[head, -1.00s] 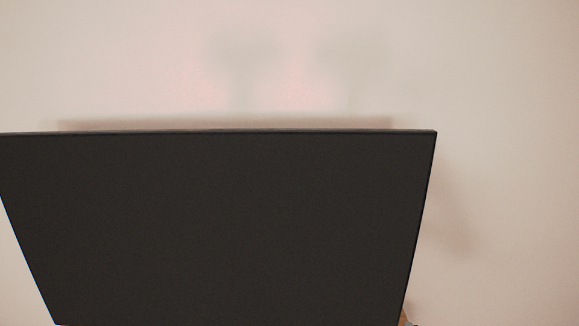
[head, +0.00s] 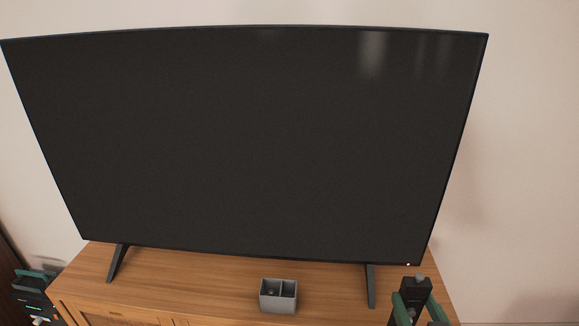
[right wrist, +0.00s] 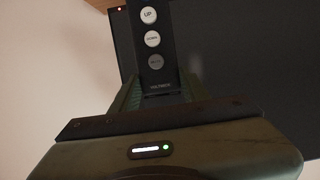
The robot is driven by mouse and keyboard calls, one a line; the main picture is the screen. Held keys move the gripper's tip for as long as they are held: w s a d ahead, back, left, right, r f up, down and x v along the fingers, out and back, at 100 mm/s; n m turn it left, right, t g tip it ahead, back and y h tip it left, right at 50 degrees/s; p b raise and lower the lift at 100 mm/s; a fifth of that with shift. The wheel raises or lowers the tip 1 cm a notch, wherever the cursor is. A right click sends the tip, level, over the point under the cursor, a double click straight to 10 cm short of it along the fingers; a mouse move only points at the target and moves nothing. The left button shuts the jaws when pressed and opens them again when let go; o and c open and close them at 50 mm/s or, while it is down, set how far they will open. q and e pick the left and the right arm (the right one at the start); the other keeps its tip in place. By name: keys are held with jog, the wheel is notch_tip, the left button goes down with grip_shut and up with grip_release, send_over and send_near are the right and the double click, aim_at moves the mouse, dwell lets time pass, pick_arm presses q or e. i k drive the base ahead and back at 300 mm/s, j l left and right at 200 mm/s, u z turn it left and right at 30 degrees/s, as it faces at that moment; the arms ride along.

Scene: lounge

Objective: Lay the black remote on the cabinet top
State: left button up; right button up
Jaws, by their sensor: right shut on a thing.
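The black remote (head: 414,286) is in my right gripper (head: 415,298), at the lower right of the head view. The gripper's green fingers are shut on it. In the right wrist view the remote (right wrist: 153,50) points away from the gripper, with round buttons, one marked UP, facing the camera. The wooden cabinet top (head: 205,270) lies below the television, and the remote shows in front of its right end. I cannot tell whether the remote touches the top. My left gripper (head: 37,275) is at the left edge, beside the cabinet; its jaw opening is unclear.
A large black television (head: 250,140) stands on the cabinet on two splayed legs. A small grey box with compartments (head: 278,304) sits near the front edge, between the legs. Bare wood lies between the box and each leg. A pale wall is behind.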

aim_at(201, 296)
jog(key=i+j+u, duration=0.25)
jog(key=j+u, duration=0.15)
jog(key=i+j+u, duration=0.6)
jog(key=u, duration=0.15)
